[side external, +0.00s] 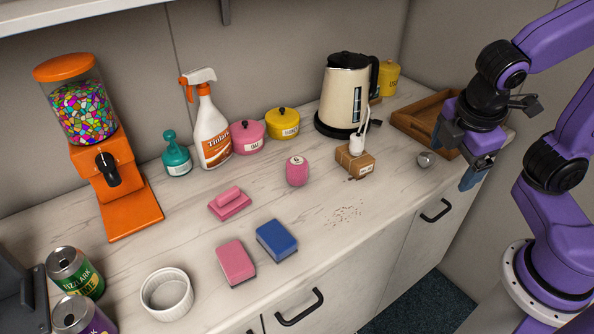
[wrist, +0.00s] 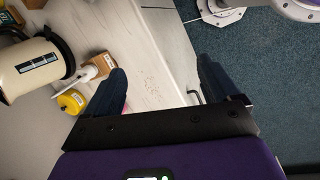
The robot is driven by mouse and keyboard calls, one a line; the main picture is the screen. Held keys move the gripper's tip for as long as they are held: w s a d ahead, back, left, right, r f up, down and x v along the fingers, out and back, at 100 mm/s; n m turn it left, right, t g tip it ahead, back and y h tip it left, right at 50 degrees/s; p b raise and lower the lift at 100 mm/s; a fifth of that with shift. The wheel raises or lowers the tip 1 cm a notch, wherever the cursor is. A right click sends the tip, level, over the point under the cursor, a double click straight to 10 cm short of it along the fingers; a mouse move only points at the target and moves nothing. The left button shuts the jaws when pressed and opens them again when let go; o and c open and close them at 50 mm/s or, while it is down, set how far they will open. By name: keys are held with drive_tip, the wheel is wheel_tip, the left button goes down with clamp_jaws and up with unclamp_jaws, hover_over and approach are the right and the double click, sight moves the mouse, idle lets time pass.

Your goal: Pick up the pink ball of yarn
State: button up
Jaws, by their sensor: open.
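The pink ball of yarn (side external: 297,171) looks like a small rounded pink piece with a pale mark on top. It stands on the marble counter (side external: 300,222) near its middle, in front of the pink pot.
Behind are a kettle (side external: 342,95), yellow pot (side external: 283,124) and pink pot (side external: 247,137). Sponges (side external: 277,240) lie in front.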

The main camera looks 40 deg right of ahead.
drive_tip(key=w+a+r+n+t+h, duration=0.2)
drive_tip(key=w+n+t+h, duration=0.5)
drive_tip(key=w, duration=1)
drive_tip(key=w+a+n+t+y, duration=0.3)
drive_tip(key=w+a+n+t, duration=0.5)
drive_tip(key=a+n, duration=0.3)
approach(294, 156)
drive_tip(key=shift+w+d+r+y, duration=0.1)
drive_tip(key=shift+w+d+y, duration=0.2)
drive_tip(key=shift+w+d, duration=0.6)
drive_tip(key=shift+w+f, duration=0.2)
drive_tip(key=shift+w, duration=0.35)
drive_tip(key=shift+x, duration=3.3)
drive_tip(key=shift+f, duration=0.2)
drive_tip(key=c, duration=1.1)
